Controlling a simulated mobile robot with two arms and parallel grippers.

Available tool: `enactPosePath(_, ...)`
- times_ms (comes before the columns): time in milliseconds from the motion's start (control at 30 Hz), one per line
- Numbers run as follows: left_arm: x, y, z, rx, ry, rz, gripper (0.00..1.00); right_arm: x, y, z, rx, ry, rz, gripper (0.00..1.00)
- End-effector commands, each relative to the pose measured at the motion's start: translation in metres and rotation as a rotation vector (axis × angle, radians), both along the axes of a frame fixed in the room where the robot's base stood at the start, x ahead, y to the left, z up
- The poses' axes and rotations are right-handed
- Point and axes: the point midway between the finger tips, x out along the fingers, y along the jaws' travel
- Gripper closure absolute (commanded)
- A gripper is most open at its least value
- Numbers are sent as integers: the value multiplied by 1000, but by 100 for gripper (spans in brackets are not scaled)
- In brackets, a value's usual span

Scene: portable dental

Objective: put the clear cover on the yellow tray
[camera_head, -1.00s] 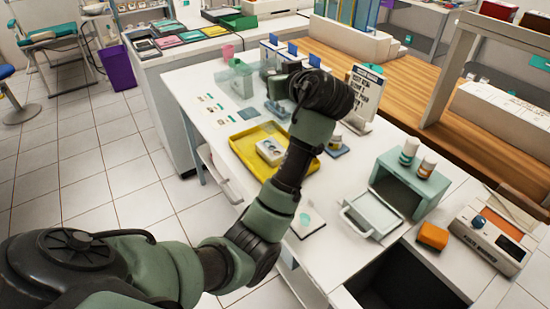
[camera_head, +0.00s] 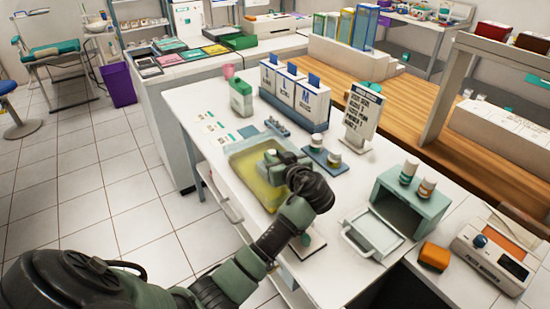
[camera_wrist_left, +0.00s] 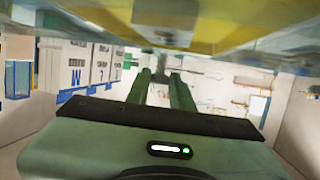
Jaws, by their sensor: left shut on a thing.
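The yellow tray (camera_head: 262,192) lies on the white table in the head view and shows hazily through the clear cover (camera_head: 248,150). My left gripper (camera_head: 275,160) is shut on the cover, above the tray. I cannot tell whether the cover touches the tray's rim. My arm and hand hide the tray's right part and most of what lies in it. In the left wrist view, the gripper's fingers (camera_wrist_left: 162,75) reach up to the cover (camera_wrist_left: 165,42), with the yellow tray (camera_wrist_left: 215,12) at the top edge. My right gripper is out of view.
White labelled boxes (camera_head: 294,95) stand behind the tray. A blue pad (camera_head: 322,158) with small jars and a sign (camera_head: 362,112) stand to its right. A green open-fronted box (camera_head: 412,200) with a pulled-out tray (camera_head: 372,232) is farther right.

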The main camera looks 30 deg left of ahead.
Motion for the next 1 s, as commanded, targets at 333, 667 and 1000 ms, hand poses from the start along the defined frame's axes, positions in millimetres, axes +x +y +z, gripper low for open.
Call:
enactPosePath(333,0,0,-5,0,-4,0,100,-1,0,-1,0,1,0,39)
enactPosePath(667,0,0,-10,-1,-2,1,56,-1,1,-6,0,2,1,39)
enactPosePath(1000,0,0,-5,0,-1,0,56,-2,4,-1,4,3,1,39)
